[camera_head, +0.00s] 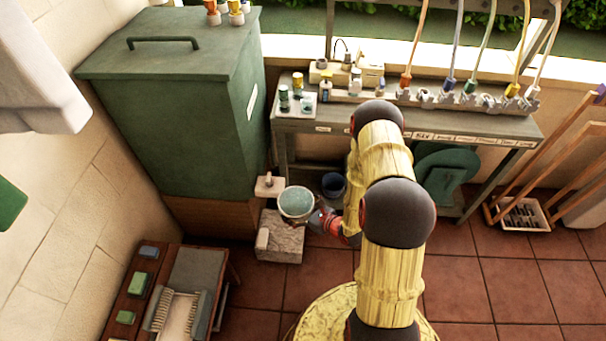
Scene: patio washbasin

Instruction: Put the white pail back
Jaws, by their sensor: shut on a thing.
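The white pail (296,218) is round and pale, with a grey-green surface showing inside its rim. It appears upright over the right part of a stone block (280,248) on the floor; whether it touches the block cannot be told from above. My gripper (317,221) is at the pail's lower right side and is shut on it. The fingertips are small and partly hidden against the pail. My yellow arm reaches in from the bottom.
A tall green cabinet (180,120) stands at the left, with a small pale block (268,186) beside it. A dark blue pail (333,185) sits under the workbench (450,125). A low brush table (190,270) is at lower left.

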